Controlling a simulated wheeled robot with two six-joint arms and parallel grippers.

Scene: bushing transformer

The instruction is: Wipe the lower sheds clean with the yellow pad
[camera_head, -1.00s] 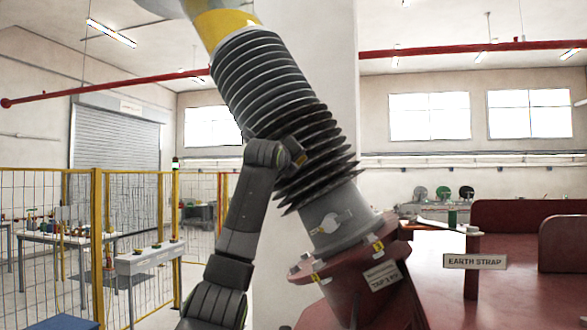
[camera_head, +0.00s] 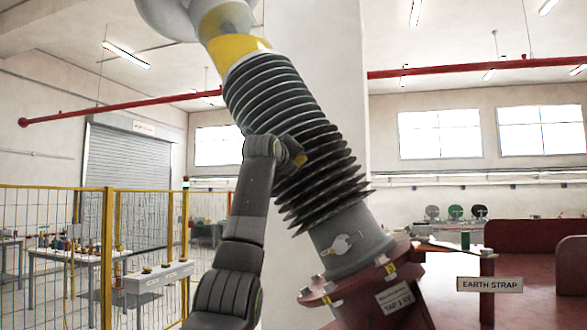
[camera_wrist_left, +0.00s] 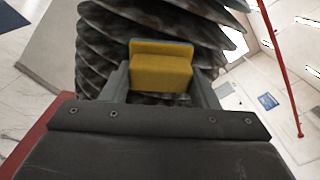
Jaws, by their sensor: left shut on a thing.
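The bushing's dark ribbed sheds (camera_head: 290,130) lean up and to the left, with the lower sheds (camera_head: 325,195) wider than the upper ones. My left gripper (camera_head: 292,150) is at the left side of the sheds, around mid-height of the stack. In the left wrist view my left gripper (camera_wrist_left: 160,85) is shut on the yellow pad (camera_wrist_left: 160,70), which lies against or just in front of the sheds (camera_wrist_left: 155,20); I cannot tell whether it touches. The sheds there show pale, patchy grime. In the head view the pad is mostly hidden by the gripper. My right gripper is out of view.
The bushing's grey base (camera_head: 350,245) stands on a red flange (camera_head: 370,275) on the red tank. An earth strap sign (camera_head: 490,284) stands at right. A yellow mesh fence (camera_head: 60,250) runs at left. A pale column (camera_head: 318,60) is behind the bushing.

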